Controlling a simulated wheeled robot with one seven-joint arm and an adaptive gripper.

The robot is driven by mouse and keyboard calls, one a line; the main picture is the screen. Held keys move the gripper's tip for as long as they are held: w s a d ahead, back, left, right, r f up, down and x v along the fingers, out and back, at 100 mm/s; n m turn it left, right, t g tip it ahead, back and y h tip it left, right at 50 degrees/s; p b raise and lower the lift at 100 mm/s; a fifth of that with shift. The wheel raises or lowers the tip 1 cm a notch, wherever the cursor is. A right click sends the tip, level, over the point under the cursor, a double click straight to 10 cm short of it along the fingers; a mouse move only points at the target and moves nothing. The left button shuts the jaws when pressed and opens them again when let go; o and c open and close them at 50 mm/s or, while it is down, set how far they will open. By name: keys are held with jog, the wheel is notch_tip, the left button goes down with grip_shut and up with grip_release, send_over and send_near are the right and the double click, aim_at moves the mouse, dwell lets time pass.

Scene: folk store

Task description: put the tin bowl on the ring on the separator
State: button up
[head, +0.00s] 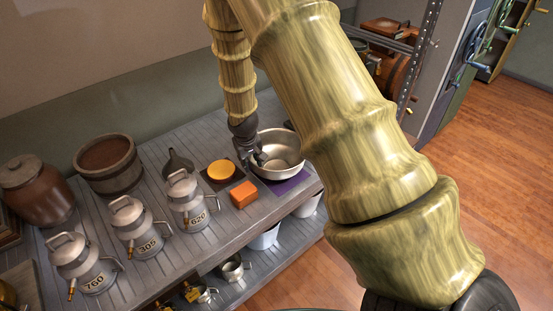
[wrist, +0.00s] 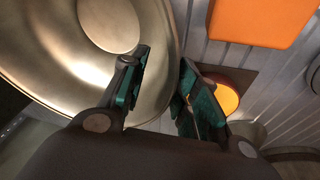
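The tin bowl (head: 284,147) is wide, silvery and upright on a purple mat (head: 291,185) at the right end of the grey slatted bench. In the wrist view the bowl (wrist: 65,75) fills the upper left. My gripper (head: 254,158) points down at the bowl's left rim. In the wrist view my gripper (wrist: 158,92) has its fingers apart, one over the bowl's inside and one outside, with the rim between them. I cannot tell whether either finger touches it. I cannot make out the separator or its ring for certain.
An orange block (head: 243,194) and a yellow round piece (head: 221,170) on a dark square lie left of the bowl. Several numbered metal cans (head: 186,199), a wooden tub (head: 107,163) and a brown jar (head: 38,190) stand further left. Wooden machinery (head: 391,72) stands behind my arm.

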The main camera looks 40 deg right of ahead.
jog(key=shift+w+d+f, duration=0.1)
jog(key=shift+f, duration=0.35)
jog(key=shift+c, duration=0.3)
grip_shut()
jog(key=shift+r, duration=0.1)
